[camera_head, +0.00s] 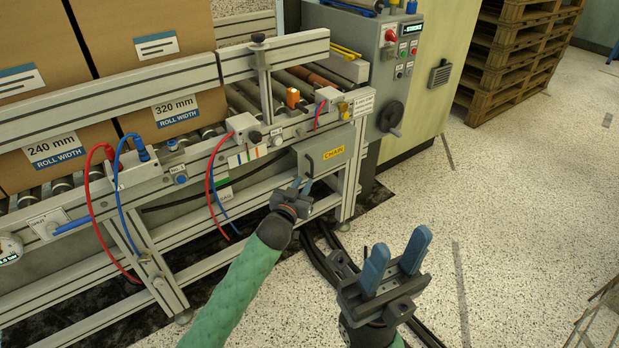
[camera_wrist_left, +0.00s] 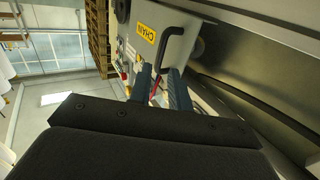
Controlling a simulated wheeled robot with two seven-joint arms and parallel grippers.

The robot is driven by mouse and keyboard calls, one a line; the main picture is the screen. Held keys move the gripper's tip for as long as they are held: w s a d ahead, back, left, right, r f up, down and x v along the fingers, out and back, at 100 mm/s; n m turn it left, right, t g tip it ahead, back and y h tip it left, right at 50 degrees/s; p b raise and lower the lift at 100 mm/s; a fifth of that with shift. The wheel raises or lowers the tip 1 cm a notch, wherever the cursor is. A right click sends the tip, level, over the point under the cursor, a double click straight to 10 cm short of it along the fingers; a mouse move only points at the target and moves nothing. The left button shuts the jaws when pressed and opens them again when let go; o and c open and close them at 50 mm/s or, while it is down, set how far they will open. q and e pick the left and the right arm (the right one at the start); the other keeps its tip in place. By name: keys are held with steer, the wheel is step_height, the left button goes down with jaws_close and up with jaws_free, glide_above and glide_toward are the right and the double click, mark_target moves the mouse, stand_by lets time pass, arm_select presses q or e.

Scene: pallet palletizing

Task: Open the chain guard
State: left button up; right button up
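The chain guard (camera_head: 322,150) is a grey panel with a yellow CHAIN label on the conveyor's side, near its right end. It sits closed against the frame. A black bar handle (camera_head: 309,163) is on its left part. My left gripper (camera_head: 303,185) is just below and in front of the handle, fingers pointing at the guard. In the left wrist view the guard (camera_wrist_left: 168,22) is ahead, and the handle (camera_wrist_left: 197,50) reaches down to the gap between the separated blue fingers (camera_wrist_left: 158,88). Contact cannot be told. My right gripper (camera_head: 396,262) is open and empty over the floor.
The roller conveyor (camera_head: 150,97) carries large cardboard boxes (camera_head: 145,45). Red and blue hoses (camera_head: 212,180) hang left of the guard. A control cabinet (camera_head: 390,70) with a handwheel stands right of it. Black cables lie below.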

arm_select(q)
steer(key=b+x, duration=0.1)
steer(key=x, duration=0.5)
steer(key=shift+w, duration=0.2)
steer(key=shift+d, duration=0.1)
steer(key=shift+c, duration=0.2)
jaws_close()
